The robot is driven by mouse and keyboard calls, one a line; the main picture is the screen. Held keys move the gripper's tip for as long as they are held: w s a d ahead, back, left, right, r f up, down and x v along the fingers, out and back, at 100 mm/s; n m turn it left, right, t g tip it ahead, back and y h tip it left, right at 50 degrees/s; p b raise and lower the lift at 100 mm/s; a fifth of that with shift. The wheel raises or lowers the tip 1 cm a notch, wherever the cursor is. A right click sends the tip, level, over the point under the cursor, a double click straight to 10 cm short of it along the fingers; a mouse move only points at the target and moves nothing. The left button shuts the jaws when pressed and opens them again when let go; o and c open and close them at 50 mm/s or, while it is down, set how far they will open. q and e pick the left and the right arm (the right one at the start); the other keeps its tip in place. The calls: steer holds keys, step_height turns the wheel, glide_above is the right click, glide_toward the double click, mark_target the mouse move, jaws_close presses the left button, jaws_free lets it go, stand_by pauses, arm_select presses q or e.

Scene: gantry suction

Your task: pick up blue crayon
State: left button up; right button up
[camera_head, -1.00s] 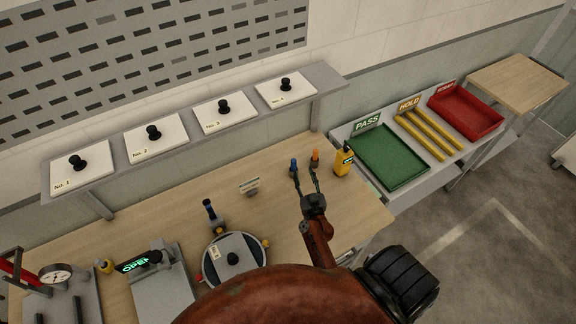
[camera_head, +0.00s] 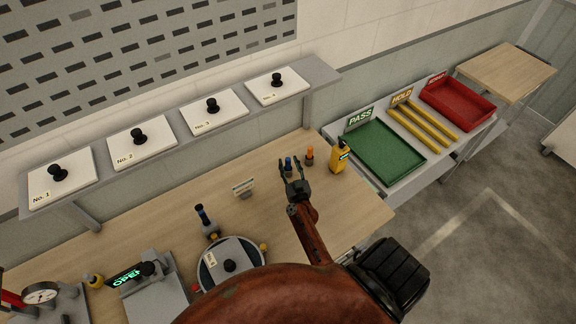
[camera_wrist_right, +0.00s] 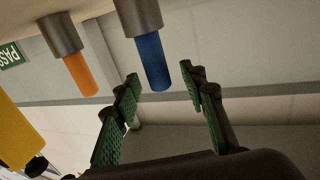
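The blue crayon (camera_head: 288,161) stands upright near the back edge of the wooden bench. In the right wrist view, which looks upside down, the blue crayon (camera_wrist_right: 153,62) sits in a grey holder. My right gripper (camera_head: 288,168) is open, with its fingers pointing at the crayon. In the right wrist view the end of the crayon shows between the green-padded fingertips of the gripper (camera_wrist_right: 161,78), with gaps visible on both sides. In the head view the fingers partly hide the crayon's lower part and holder. My left gripper is not in view.
An orange crayon (camera_head: 310,152) stands just right of the blue one, also in the wrist view (camera_wrist_right: 76,70). A small sign (camera_head: 244,187) stands to the left. The shelf (camera_head: 318,78) runs behind.

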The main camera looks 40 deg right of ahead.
steer(key=shift+x, duration=0.9)
steer(key=shift+d+f, duration=0.1)
steer(key=shift+c, duration=0.2)
jaws_close()
